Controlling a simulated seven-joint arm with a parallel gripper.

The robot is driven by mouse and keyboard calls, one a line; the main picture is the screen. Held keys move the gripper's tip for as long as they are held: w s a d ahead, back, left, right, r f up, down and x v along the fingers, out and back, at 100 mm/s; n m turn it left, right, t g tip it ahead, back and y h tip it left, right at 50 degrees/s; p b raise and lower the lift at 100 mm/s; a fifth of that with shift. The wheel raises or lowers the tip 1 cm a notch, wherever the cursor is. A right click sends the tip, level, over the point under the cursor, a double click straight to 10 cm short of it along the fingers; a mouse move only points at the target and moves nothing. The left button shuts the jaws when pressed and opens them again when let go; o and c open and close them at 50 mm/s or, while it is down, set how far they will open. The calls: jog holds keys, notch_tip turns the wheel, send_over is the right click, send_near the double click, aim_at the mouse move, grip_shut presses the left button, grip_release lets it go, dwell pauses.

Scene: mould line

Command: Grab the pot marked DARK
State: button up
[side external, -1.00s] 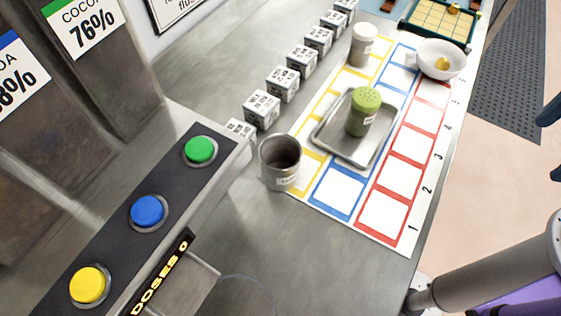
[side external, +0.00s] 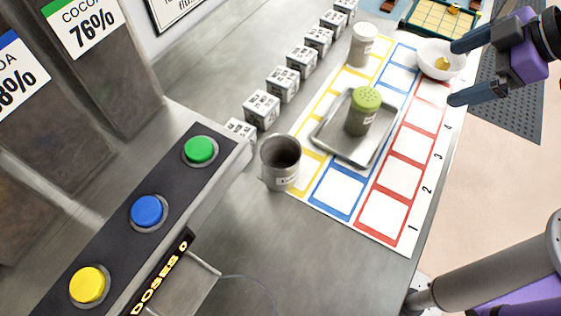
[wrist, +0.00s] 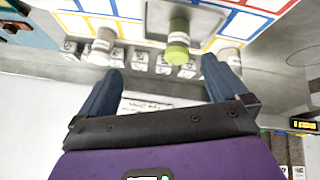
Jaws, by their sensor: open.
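A grey metal pot (side external: 280,165) stands upright on the counter beside the near left corner of the coloured grid mat. It bears a small label whose word I cannot read, so I cannot confirm DARK. In the wrist view a grey-white vessel, probably this pot (wrist: 229,54), shows beyond the right finger. My gripper (side external: 457,72) is open and empty at the upper right, near the white bowl and well apart from the pot. In the wrist view its two fingers (wrist: 160,75) are spread wide.
A green-lidded shaker (side external: 362,112) stands on a metal tray (side external: 333,146) on the mat. A pale shaker (side external: 362,46) and a white bowl (side external: 428,70) stand farther back. Labelled cubes (side external: 283,84) line the left. A button panel (side external: 172,178) is at the near left.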

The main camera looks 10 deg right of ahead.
jog(key=w+a+n+y, duration=0.2)
jog(key=w+a+y, duration=0.25)
jog(key=a, duration=0.35)
jog(key=s+a+n+g+y, duration=0.3)
jog(key=s+a+g+y, duration=0.2)
jog(key=a+y, duration=0.1)
send_near(261, 159)
jog(key=shift+h, duration=0.25)
jog(key=shift+w+f+x, duration=0.1)
jog(key=shift+f+x, duration=0.05)
jog(key=shift+x, duration=1)
jog(key=shift+w+f+x, duration=0.15)
jog(key=shift+x, duration=1)
jog(key=shift+w+f+x, duration=0.1)
jog(key=shift+f+x, duration=0.05)
jog(key=shift+x, duration=1)
jog(key=shift+d, duration=0.15)
jog(key=c, duration=1.1)
jog(key=shift+o, duration=0.2)
jog(key=shift+r, duration=0.1)
